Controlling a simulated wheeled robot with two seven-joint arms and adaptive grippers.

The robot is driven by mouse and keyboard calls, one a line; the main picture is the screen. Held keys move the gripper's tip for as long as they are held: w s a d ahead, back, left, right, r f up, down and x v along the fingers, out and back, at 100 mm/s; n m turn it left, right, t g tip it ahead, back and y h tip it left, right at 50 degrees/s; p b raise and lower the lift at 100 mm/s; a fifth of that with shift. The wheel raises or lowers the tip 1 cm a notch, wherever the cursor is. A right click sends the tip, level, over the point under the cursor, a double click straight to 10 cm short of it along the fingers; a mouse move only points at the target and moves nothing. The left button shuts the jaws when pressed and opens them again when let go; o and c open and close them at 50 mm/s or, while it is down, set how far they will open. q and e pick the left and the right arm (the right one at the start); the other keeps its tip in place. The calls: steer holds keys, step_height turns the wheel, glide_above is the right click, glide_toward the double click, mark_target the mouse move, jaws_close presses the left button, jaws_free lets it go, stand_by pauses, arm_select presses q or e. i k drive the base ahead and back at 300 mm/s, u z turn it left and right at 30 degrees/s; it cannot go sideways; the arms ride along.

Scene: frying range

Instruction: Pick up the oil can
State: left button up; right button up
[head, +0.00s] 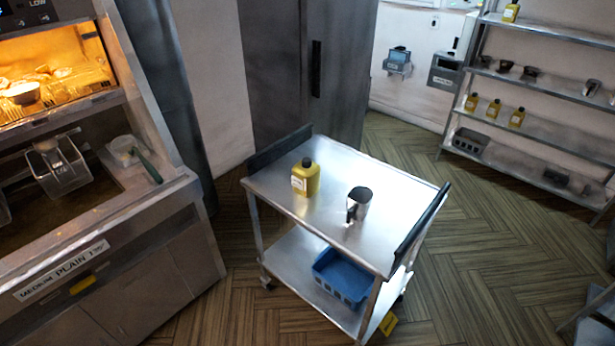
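A yellow oil can (306,180) with a dark cap and a pale label stands upright on the top shelf of a steel cart (330,228), left of its middle. Neither of my grippers shows in the head view, and nothing touches the can on the cart.
A steel jug (358,203) stands right of the can on the cart. A blue basket (342,278) sits on the cart's lower shelf. A frying station (100,215) is at the left, a tall steel cabinet (292,70) behind. Floor (480,240) is clear right of the cart.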

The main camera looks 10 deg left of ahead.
mark_target(306, 177)
steer(key=u, duration=0.2)
steer(key=i, duration=1.35)
steer(key=z, duration=0.1)
